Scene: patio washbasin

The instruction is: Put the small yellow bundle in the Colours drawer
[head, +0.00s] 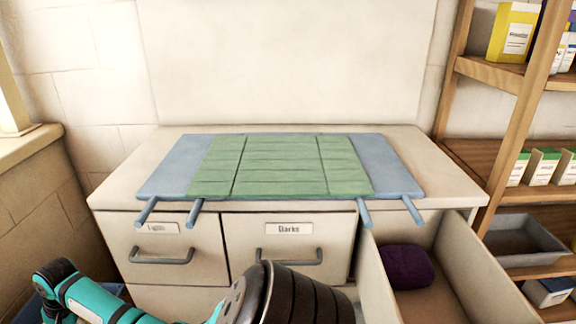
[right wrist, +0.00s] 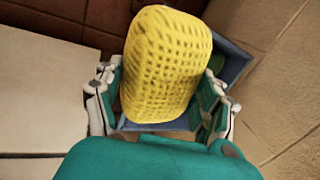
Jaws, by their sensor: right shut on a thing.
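The small yellow bundle (right wrist: 165,65) has a woven, rounded surface and fills the middle of the right wrist view. My right gripper (right wrist: 158,98) is shut on it, one finger on each side. The bundle is above a blue-grey bin (right wrist: 238,62). In the head view my teal arm lies across the lower left, and neither the bundle nor any fingers can be made out there. An open drawer (head: 378,275) at the right holds a purple bundle (head: 403,267); its front label is out of view. My left gripper is not in view.
Shut drawers labelled Lights (head: 163,227) and Darks (head: 289,228) are left of the open one. A green folded cloth (head: 280,165) lies on a blue board (head: 378,155) with protruding handles on the cabinet. A wooden shelf (head: 490,70) stands right. A stone wall is at left.

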